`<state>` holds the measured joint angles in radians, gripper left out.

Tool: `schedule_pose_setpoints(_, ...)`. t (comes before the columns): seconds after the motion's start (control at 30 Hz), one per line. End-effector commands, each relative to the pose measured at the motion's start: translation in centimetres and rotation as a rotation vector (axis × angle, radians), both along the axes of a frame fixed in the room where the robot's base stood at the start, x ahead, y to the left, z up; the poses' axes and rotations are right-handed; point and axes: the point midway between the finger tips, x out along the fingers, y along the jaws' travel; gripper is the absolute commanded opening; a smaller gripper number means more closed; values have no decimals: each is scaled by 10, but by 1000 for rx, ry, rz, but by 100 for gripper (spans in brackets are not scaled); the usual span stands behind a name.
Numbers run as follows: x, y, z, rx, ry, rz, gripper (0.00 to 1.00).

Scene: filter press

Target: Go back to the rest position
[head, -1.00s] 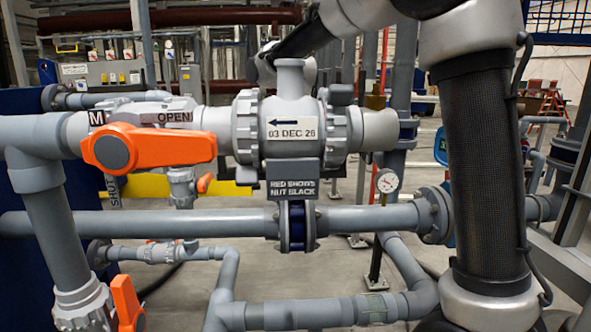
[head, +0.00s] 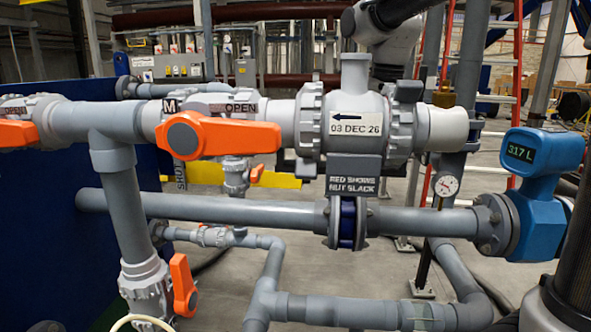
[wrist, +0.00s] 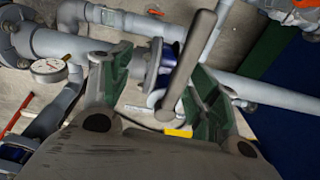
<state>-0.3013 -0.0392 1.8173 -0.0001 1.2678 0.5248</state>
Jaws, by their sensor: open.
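My gripper (wrist: 160,92) shows in the wrist view with its two green-padded fingers spread apart. A grey bar-like part (wrist: 188,62) appears between the fingers in that picture; I cannot tell its distance, and neither finger visibly clamps it. In the head view the gripper itself is out of sight. Part of my arm (head: 395,45) shows at the top, behind the grey valve body dated 03 DEC 26 (head: 372,112). Another dark part of my arm (head: 578,265) stands at the right edge.
An orange handle marked OPEN (head: 225,136) lies along the grey pipe. A lower orange handle (head: 184,285) points down. A blue meter (head: 540,190) reads 317 L. A round gauge (head: 446,185) also shows in the wrist view (wrist: 49,69). Pipes crowd the space below; a red ladder stands behind.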

Motion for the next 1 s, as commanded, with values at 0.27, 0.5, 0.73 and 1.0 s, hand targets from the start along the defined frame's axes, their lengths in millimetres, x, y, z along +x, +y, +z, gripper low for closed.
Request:
schedule_pose_setpoints(0.27,-97,-79,-2,-3,-196,96,61)
schedule_pose_setpoints(0.5,-172,-119,-34,-61,-353,176,61)
schedule_pose_setpoints(0.73,-215,-129,-72,-83,-325,211,61)
schedule_pose_setpoints(1.0,-224,-128,-81,-78,-285,211,61)
